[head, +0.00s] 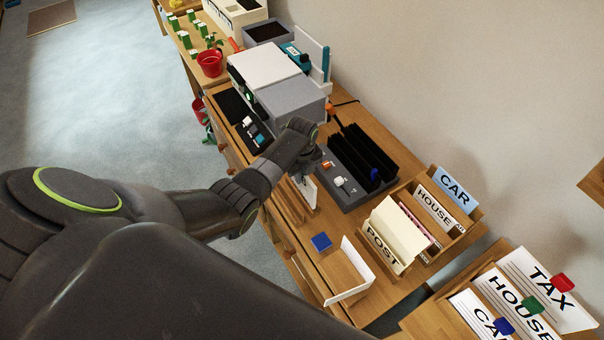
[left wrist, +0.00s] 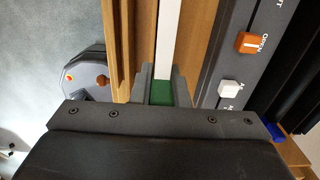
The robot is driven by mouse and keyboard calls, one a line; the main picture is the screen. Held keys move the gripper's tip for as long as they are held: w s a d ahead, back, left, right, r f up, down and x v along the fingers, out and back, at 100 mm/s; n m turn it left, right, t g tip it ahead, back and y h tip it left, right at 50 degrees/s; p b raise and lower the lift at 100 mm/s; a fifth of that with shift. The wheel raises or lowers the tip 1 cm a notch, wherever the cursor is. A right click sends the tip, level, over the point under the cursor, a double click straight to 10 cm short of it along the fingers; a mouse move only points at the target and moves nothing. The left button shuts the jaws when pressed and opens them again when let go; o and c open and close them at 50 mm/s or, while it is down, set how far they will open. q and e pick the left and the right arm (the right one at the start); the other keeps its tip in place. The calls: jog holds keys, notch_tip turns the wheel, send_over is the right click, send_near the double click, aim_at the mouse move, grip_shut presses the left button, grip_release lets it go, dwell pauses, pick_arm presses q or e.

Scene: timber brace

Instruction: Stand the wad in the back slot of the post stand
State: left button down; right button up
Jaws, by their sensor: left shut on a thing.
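My left gripper (head: 304,176) is low over the desk, in front of the dark grey machine with black slots. It is shut on a thin white upright piece (head: 308,192), which looks like the wad. In the left wrist view the left gripper (left wrist: 162,90) has this white piece (left wrist: 168,40) edge-on between its fingers, with a green patch (left wrist: 160,93) at the grip. The wooden post stand (head: 381,251), marked POST, stands to the right with cream sheets (head: 398,230) in it. Behind these are cards marked HOUSE (head: 434,211) and CAR (head: 454,188). My right gripper is not in view.
The dark grey machine (head: 345,196) with switches lies between the gripper and the wall. A blue square (head: 321,241) and a white-edged wooden holder (head: 348,284) lie near the front edge. Lettered cards (head: 530,290) stand at the lower right, beyond a gap.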

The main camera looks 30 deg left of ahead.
pick_arm(q)
jog(key=shift+f+b, duration=0.85)
jog(key=shift+f, duration=0.4)
jog(key=c, duration=0.8)
grip_release()
jog(key=shift+c, duration=0.2)
notch_tip(320, 180, up, 6)
jog(key=p, duration=0.6)
jog(key=shift+f, duration=0.15)
jog(key=shift+r+p, duration=0.5)
jog(key=shift+r, duration=0.65)
